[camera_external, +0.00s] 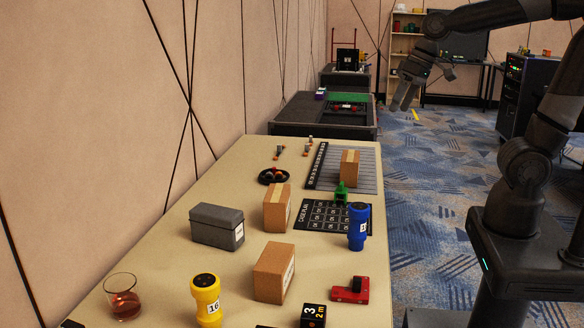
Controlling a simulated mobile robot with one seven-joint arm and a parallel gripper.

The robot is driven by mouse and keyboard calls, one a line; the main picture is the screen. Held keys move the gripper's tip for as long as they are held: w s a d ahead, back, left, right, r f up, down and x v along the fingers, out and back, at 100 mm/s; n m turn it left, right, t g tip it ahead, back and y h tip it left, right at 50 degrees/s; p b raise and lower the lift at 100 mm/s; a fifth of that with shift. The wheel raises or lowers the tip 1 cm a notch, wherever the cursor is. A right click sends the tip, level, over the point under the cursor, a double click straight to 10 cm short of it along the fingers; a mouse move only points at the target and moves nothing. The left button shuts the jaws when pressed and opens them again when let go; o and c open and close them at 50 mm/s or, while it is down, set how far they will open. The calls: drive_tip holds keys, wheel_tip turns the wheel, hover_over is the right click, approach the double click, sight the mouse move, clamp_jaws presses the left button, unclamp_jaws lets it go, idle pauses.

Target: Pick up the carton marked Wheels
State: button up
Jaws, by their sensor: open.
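Three brown cardboard cartons stand on the long beige table. One carton (268,273) is near the front middle, another carton (276,208) is farther back beside a grey box, and a third carton (349,168) stands on a striped mat at the far right. Each has a lighter tape strip. The two nearer cartons show white labels on their right sides, too small to read, so I cannot tell which is marked Wheels. My gripper (410,95) is open and empty, in the air right of the table, above the carpet and apart from all cartons.
The table (240,260) also holds a grey box (216,225), yellow flashlight-like item (206,300), blue one (358,226), glass (122,297), red block (349,290), green figure (341,193) and black dish (273,176). A wall borders the left; carpet (440,180) lies open to the right.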

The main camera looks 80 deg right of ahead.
drive_tip(key=w+d+f+m+g, duration=0.1)
drive_tip(key=w+d+f+m, duration=0.3)
drive_tip(key=w+d, duration=0.45)
drive_tip(key=m+g, duration=0.3)
drive_tip(key=m, duration=0.6)
hover_over(350, 156)
wheel_tip(350, 156, down, 14)
drive_tip(key=shift+m+h, duration=0.3)
wheel_tip(350, 156, down, 6)
drive_tip(key=shift+w+r, duration=0.15)
drive_tip(key=shift+r, duration=0.05)
drive_tip(key=shift+s+d+f, duration=0.1)
drive_tip(key=shift+s+f, duration=0.05)
drive_tip(key=shift+f, duration=1.4)
drive_tip(key=shift+s+f, duration=0.1)
drive_tip(key=shift+f, duration=1.4)
drive_tip(key=shift+c, duration=0.3)
drive_tip(key=shift+r, duration=0.1)
drive_tip(key=c, duration=1.4)
drive_tip(key=shift+r, duration=0.1)
